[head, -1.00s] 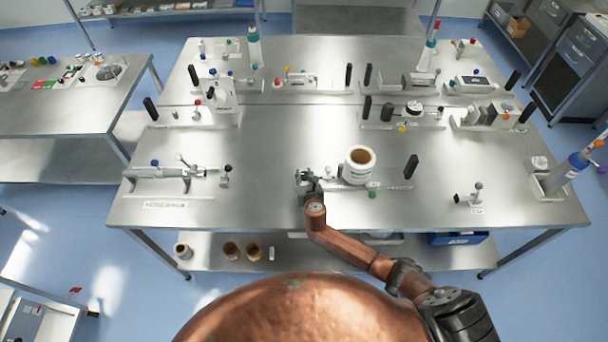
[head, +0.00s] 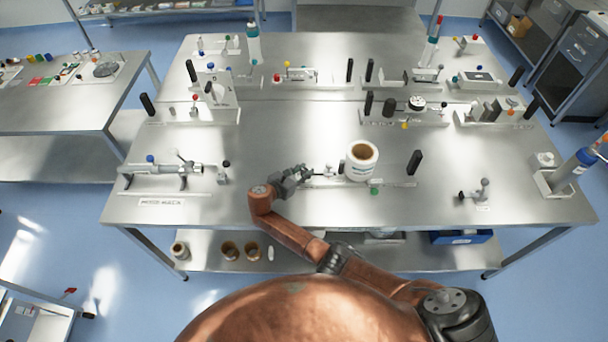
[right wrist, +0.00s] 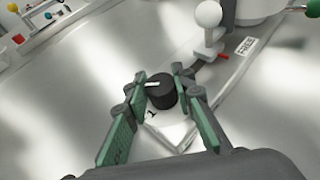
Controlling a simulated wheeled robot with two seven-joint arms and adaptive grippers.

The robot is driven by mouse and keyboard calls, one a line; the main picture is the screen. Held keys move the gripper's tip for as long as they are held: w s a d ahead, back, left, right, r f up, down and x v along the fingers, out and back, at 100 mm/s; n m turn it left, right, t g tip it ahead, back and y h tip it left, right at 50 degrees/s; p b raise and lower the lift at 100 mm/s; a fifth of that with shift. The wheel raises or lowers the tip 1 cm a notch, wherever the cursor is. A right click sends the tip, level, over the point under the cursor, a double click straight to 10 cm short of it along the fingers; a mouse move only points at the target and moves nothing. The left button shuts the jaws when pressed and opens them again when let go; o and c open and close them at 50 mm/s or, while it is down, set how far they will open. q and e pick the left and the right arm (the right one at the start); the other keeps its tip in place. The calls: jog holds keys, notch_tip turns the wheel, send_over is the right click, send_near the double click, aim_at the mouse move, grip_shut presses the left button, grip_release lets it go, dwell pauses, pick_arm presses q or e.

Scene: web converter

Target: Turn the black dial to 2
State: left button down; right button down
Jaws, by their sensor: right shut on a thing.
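The black dial (right wrist: 162,92) sits at the end of a pale plate in the right wrist view. A white line shows on its upper left side, pointing left, and a printed "1" is on the plate just below it. My right gripper (right wrist: 160,82) has its green-padded fingers on either side of the dial, shut on it. My left gripper is not in view.
A white roll with a brown core (head: 361,163) stands just right of my right gripper. A white-knobbed lever (right wrist: 208,24) by a "FREE" label (right wrist: 246,45) is near the dial. A black post (head: 414,162) stands further right.

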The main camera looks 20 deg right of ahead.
jog(key=shift+m+g+h+b, duration=0.6)
jog(key=shift+m+g+b, duration=0.3)
jog(key=shift+b, duration=0.1)
jog(key=c, duration=1.6)
grip_release()
jog(key=v, duration=1.2)
jog(key=shift+w+r, duration=0.1)
